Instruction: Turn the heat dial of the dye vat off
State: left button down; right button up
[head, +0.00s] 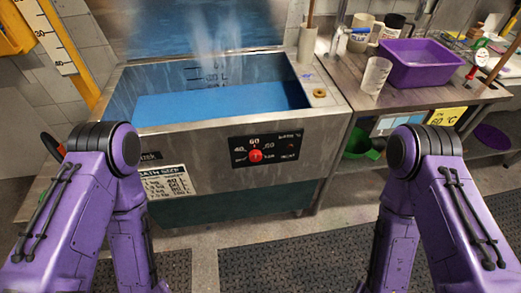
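The dye vat (205,143) is a metal tank with blue liquid (215,103) inside, and steam rises from it. Its heat dial (255,156) is a small red knob on a black panel (285,147) on the vat's front. Numbers including 40 and 60 are printed around the knob. The knob's pointer is too small to read for certain. Both of my purple arms show at the left and right, bent downward at the elbow. Neither gripper is in the picture, and nothing of mine touches the dial.
A bench (400,98) at the right holds a purple basin (420,64), a translucent beaker (375,75) and several jugs. A green bucket (357,143) stands beneath it. A yellow 60 °C sign (446,117) hangs at its edge. Dark mats (300,255) lie on the floor before the vat.

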aim_at(255, 155)
jog(key=k, duration=0.5)
jog(key=z, duration=1.65)
jog(key=i, duration=1.2)
jog(key=u, duration=2.05)
